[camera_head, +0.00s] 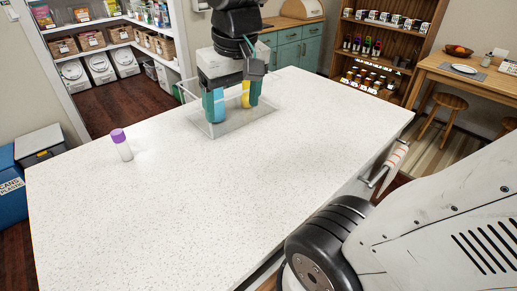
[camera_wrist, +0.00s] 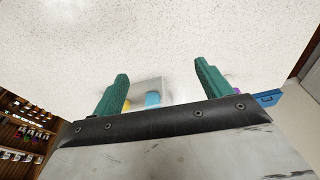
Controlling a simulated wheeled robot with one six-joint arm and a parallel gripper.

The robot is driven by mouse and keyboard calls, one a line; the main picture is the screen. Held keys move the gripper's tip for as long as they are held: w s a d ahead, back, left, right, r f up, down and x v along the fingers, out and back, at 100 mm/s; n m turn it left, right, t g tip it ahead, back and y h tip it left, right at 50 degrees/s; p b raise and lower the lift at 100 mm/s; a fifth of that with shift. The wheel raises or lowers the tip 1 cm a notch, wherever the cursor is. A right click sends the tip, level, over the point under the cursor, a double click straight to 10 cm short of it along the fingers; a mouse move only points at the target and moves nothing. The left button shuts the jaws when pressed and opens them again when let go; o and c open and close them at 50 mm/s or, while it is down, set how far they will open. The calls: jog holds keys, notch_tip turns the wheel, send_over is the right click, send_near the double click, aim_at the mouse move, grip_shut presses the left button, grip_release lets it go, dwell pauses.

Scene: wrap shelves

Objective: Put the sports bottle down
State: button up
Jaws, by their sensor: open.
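My gripper (camera_head: 231,108) is open, its two green fingers pointing down at a clear, shallow tray (camera_head: 232,127) on the white counter. A blue object (camera_head: 219,104) and a yellow object (camera_head: 245,97) show between the fingers, at the tray. In the wrist view, the blue object (camera_wrist: 152,99) and yellow object (camera_wrist: 126,105) appear beyond the gripper's edge, partly hidden, with nothing clasped between the fingers (camera_wrist: 161,77). I cannot tell which of them is the sports bottle. A white bottle with a purple cap (camera_head: 121,144) stands upright on the counter at left, apart from my gripper.
The white counter (camera_head: 220,200) is broad and mostly clear in front of the tray. A paper roll (camera_head: 396,157) hangs at its right edge. Blue bins (camera_head: 10,190) stand on the floor at left. Shelves and a wooden table (camera_head: 470,75) are at the back.

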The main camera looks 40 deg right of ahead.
jog(key=s+a+f+n+g, duration=0.1)
jog(key=s+a+f, duration=0.1)
jog(key=s+f, duration=0.3)
jog(key=s, duration=0.4)
jog(key=shift+s+a, duration=0.15)
jog(key=shift+s, duration=0.25)
jog(key=shift+f, duration=0.1)
